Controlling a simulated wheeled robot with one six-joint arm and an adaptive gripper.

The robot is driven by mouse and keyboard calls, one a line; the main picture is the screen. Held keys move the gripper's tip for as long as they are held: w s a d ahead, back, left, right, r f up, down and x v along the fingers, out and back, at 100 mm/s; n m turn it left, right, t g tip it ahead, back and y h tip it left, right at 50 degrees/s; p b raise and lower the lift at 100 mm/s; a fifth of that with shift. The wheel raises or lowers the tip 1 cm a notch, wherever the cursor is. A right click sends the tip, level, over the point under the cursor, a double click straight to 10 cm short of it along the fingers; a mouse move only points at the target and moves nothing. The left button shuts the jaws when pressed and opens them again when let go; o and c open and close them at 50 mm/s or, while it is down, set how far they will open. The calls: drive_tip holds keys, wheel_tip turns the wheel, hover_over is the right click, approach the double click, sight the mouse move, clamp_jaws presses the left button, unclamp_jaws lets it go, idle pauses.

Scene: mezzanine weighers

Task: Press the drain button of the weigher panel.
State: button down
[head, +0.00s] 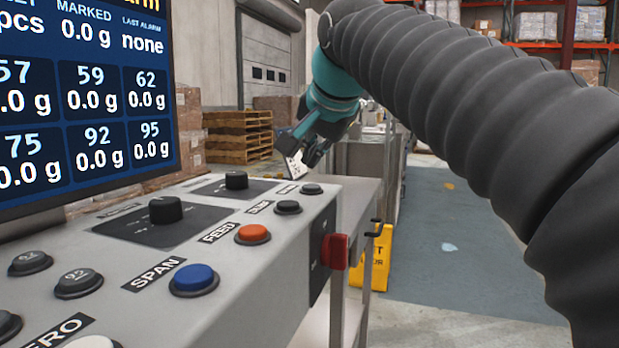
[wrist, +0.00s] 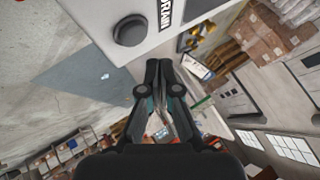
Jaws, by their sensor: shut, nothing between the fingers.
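The weigher panel (head: 150,325) fills the lower left of the head view, with labelled buttons along its sloping top. The drain button (head: 311,189) is a round black button near the panel's far right corner. In the wrist view it shows at the upper middle (wrist: 130,30), beside a label reading DRAIN. My gripper (head: 290,160) is shut and empty, near the far end of the panel. In the wrist view its closed fingertips (wrist: 158,66) lie below the button and label in the picture, apart from the button. Nothing covers the button.
A black button (head: 287,207), an orange button (head: 252,234) and a blue SPAN button (head: 194,278) line the same edge. Black knobs (head: 165,210) and a screen (head: 85,100) stand behind. A red part (head: 335,251) juts from the panel's side. A yellow sign (head: 382,262) stands beyond.

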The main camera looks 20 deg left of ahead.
sight(314, 187)
drive_tip(key=shift+r+p, duration=1.15)
drive_tip(key=shift+r, duration=0.55)
drive_tip(key=s+d+f+n+h, duration=0.15)
drive_tip(key=s+d+f, duration=0.25)
drive_tip(key=d+f, duration=0.5)
drive_tip(key=s+d+f+h, duration=0.25)
drive_tip(key=d+f, duration=0.45)
drive_tip(key=d, duration=0.4)
drive_tip(key=s+d+f, duration=0.3)
drive_tip(key=s+f, duration=0.2)
drive_tip(key=f, duration=0.1)
drive_tip(key=s+d+f+n+g, duration=0.1)
drive_tip(key=s+d+f, duration=0.3)
drive_tip(key=f, duration=0.3)
drive_tip(key=s+d+f+g, duration=0.1)
drive_tip(key=s+d+f, duration=0.2)
drive_tip(key=s+f, duration=0.2)
wheel_tip(314, 187, down, 2)
drive_tip(key=shift+s+d+h, duration=0.3)
drive_tip(key=shift+s+h, duration=0.05)
drive_tip(key=shift+h, duration=0.05)
drive_tip(key=shift+a, duration=0.1)
